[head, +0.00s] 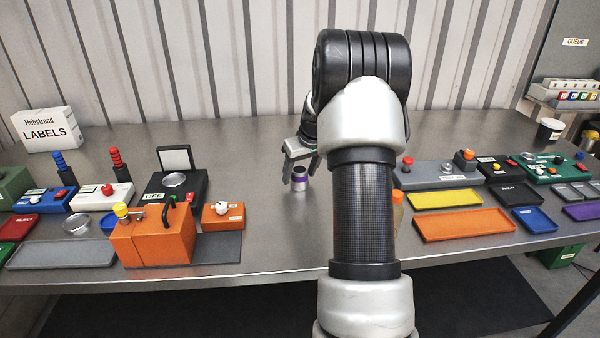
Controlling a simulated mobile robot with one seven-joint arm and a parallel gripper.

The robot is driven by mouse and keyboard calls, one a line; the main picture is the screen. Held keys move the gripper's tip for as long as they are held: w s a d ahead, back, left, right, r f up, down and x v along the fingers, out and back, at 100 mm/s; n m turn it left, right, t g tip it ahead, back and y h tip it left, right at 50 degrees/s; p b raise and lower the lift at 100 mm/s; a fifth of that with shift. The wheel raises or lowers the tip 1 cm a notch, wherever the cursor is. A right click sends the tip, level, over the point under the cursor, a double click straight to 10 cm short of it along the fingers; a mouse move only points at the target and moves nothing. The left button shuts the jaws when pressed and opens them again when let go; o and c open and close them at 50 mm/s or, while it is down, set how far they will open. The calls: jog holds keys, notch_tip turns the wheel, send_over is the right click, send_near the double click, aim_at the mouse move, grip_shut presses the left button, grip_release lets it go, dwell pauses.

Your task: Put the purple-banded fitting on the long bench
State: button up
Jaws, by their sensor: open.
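The purple-banded fitting (299,179) is a small metallic cylinder with a purple band and a dark open top. It stands upright on the grey metal bench (270,245), near its middle. My gripper (301,172) is open at the fitting, with one finger showing on each side of it. I cannot tell whether the fingers touch it. My arm covers the bench just to the right of the fitting.
An orange box (150,240) and a black scale-like device (173,190) stand to the left. Yellow (444,199) and orange (464,224) trays lie to the right. A LABELS box (48,130) stands at the back left. The bench behind the fitting is largely bare.

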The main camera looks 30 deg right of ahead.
jog(key=p+v, duration=0.1)
jog(key=v, duration=1.1)
jog(key=shift+r, duration=0.2)
jog(key=shift+a, duration=0.1)
